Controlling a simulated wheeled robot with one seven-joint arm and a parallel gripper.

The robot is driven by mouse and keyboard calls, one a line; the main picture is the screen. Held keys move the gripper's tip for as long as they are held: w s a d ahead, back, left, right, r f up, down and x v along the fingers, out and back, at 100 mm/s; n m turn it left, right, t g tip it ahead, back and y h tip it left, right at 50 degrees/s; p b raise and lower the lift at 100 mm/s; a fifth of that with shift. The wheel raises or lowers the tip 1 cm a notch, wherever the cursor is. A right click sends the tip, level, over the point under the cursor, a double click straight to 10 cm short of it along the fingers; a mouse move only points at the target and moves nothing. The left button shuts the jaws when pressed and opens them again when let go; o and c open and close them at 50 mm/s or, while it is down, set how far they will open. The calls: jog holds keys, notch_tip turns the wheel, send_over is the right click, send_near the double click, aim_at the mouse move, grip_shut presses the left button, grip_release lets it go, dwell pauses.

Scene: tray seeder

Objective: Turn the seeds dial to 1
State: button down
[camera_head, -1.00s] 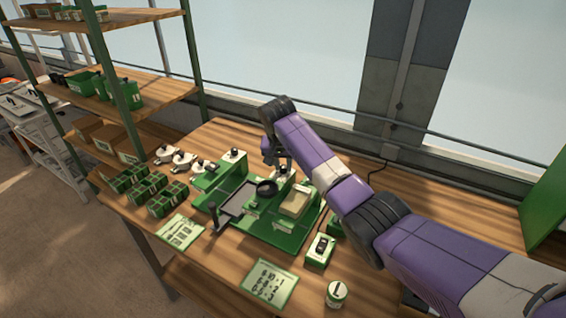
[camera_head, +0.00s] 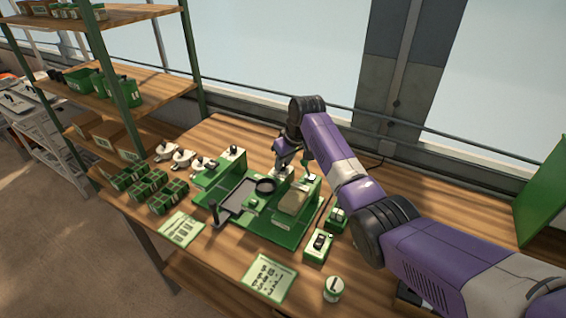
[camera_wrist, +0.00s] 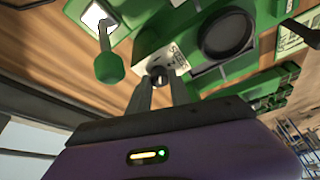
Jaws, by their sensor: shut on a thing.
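The seeder (camera_head: 290,233) is a green machine on the wooden bench. Its seeds dial, a dark knob on a small white plate, shows in the wrist view (camera_wrist: 160,70); the plate (camera_wrist: 180,57) reads SEEDS. In the head view this white-topped block (camera_head: 281,175) is partly hidden by my gripper (camera_head: 283,166). My gripper points down at the dial, and in the wrist view its two fingertips (camera_wrist: 160,83) are closed around the knob. The knob's pointer and most numbers are too small or hidden to read.
A green-ended lever (camera_wrist: 109,66) stands close beside the dial. A printed card (camera_head: 268,277), small green boxes (camera_head: 318,246) and a round white-topped tin (camera_head: 333,289) are in front. The right of the bench is mostly clear.

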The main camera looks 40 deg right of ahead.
jog(key=shift+n, duration=0.5)
jog(key=c, duration=1.2)
grip_release()
jog(key=shift+b+v, duration=0.7)
jog(key=shift+v, duration=3.25)
jog(key=shift+d, duration=0.15)
